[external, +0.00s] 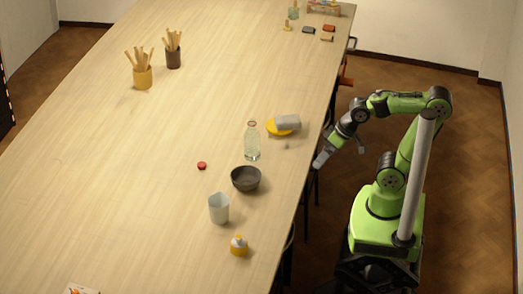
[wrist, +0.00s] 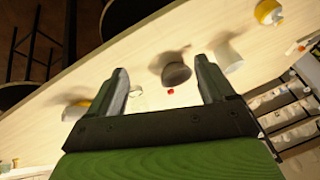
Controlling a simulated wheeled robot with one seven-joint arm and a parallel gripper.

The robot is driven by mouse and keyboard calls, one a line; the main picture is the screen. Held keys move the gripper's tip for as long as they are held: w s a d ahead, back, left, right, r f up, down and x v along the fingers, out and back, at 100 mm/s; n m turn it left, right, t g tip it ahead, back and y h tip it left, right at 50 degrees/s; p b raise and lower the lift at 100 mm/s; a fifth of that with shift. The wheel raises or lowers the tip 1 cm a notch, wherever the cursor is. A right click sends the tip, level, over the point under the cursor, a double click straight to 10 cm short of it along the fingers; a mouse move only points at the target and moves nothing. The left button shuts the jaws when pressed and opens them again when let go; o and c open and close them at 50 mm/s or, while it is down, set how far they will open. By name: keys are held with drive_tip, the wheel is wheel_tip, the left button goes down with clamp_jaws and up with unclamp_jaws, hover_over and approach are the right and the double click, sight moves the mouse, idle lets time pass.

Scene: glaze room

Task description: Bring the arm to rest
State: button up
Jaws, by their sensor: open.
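My green and black arm is bent beside the right edge of the long wooden table. My gripper (external: 341,152) hangs just off that edge, apart from the things on the table. In the wrist view my gripper (wrist: 160,88) has its two fingers spread wide, with nothing held between them. The dark bowl (wrist: 171,70) and a small red cap (wrist: 170,91) show beyond the fingers, on the table and out of contact.
On the table (external: 130,150) near me stand a clear bottle (external: 252,142), the dark bowl (external: 245,179), a white cup (external: 219,208), a yellow-and-white bottle (external: 239,246) and a yellow plate (external: 279,131) with a grey item (external: 288,121). Chairs stand under the table's right edge. The left tabletop is largely clear.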

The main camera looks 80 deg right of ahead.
drive_tip(key=s+d+r+n+h+p, duration=0.1)
drive_tip(key=s+d+r+n, duration=0.1)
drive_tip(key=s+d, duration=0.2)
drive_tip(key=shift+s+d+r+n+h+p, duration=0.3)
drive_tip(key=shift+s+d+n+p, duration=0.1)
drive_tip(key=shift+s, duration=0.95)
